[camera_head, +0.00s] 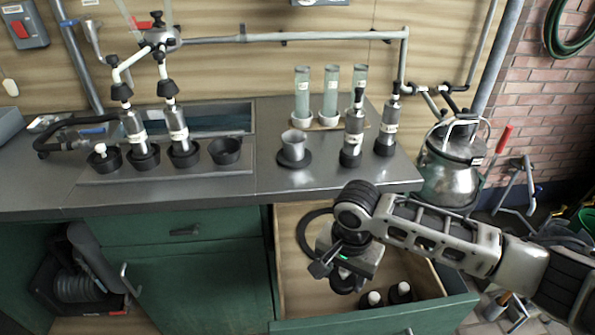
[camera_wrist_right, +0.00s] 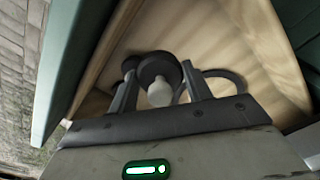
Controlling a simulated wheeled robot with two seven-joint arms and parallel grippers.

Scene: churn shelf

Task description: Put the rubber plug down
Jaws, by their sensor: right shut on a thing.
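The rubber plug (camera_wrist_right: 158,70) is a dark round piece with a pale knob, and it sits between the fingers of my right gripper (camera_wrist_right: 160,88) in the wrist view. In the head view my right gripper (camera_head: 345,276) points down inside the open drawer (camera_head: 290,272) and is shut on the plug, which is mostly hidden beneath it. I cannot tell whether the plug touches the drawer floor. Two similar dark pieces with white tops, one here (camera_head: 372,299) and one here (camera_head: 401,291), are in the drawer, right of the gripper. My left gripper is not in view.
The grey counter (camera_head: 270,185) overhangs the drawer's back. On it stand several dark cups, metal cylinders, a funnel-like cup (camera_head: 295,145) and glass tubes (camera_head: 331,92). A dark ring (camera_head: 300,236) lies in the drawer. A steel churn (camera_head: 447,172) stands right of the counter.

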